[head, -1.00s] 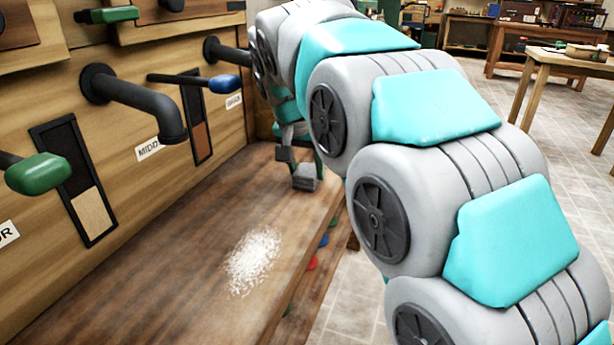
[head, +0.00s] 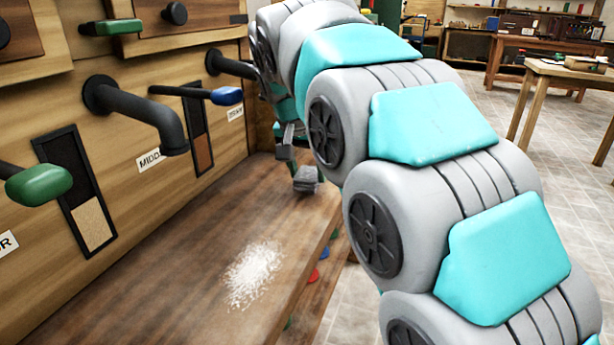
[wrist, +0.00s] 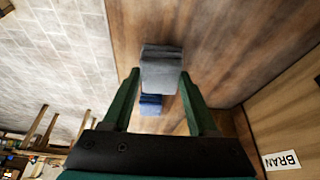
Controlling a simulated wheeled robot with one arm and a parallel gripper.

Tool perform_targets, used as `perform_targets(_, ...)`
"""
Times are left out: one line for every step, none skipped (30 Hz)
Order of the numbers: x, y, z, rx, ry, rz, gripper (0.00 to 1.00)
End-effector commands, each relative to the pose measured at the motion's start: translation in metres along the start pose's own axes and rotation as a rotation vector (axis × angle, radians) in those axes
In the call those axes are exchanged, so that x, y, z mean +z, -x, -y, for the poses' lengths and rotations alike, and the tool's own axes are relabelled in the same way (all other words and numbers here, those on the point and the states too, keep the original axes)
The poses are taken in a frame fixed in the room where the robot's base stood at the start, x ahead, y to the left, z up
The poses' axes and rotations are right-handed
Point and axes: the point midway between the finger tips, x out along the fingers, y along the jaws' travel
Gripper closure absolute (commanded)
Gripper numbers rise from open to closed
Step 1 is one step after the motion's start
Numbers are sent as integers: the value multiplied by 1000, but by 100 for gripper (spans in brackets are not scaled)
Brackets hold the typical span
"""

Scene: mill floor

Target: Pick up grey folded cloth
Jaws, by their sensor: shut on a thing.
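The grey folded cloth (wrist: 161,56) lies between the fingertips of my gripper (wrist: 159,73) in the wrist view. The green fingers press on its left and right sides, and the gripper is shut on it. In the head view the grey cloth (head: 306,180) shows as a small grey block at the far end of the wooden bench, below my wrist. Whether it is clear of the bench is hard to tell. My arm hides part of the gripper in the head view.
A blue folded cloth (wrist: 151,104) shows just below the grey one in the wrist view. White powder (head: 254,274) lies on the bench (head: 190,265). Pipes (head: 140,107) and handles, one blue-tipped (head: 226,96), stick out from the wooden panel at left. Open floor lies right of the bench.

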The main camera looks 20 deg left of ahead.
Motion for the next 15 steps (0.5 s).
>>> perform_targets(-2, 3, 0, -1, -2, -2, 96)
perform_targets(-3, 4, 0, -2, -2, -2, 96)
perform_targets(-4, 7, 0, -2, -2, -3, 96)
perform_targets(-5, 8, 0, -3, -2, -3, 96)
perform_targets(-5, 10, 0, -3, -2, -3, 96)
perform_targets(-6, 11, 0, -3, -2, -3, 96)
perform_targets(-6, 13, 0, -3, -1, -2, 96)
perform_targets(-4, 14, -1, -2, 0, -1, 96)
perform_targets(-2, 15, -3, -2, 0, -1, 96)
perform_targets(0, 16, -4, -3, 0, -1, 96)
perform_targets(1, 17, -5, -3, 0, -1, 96)
perform_targets(4, 18, -6, -3, -1, -1, 96)
perform_targets(5, 18, -7, -2, 0, -1, 96)
perform_targets(7, 19, -9, -2, 0, 0, 96)
perform_targets(10, 20, -10, -1, 0, 0, 96)
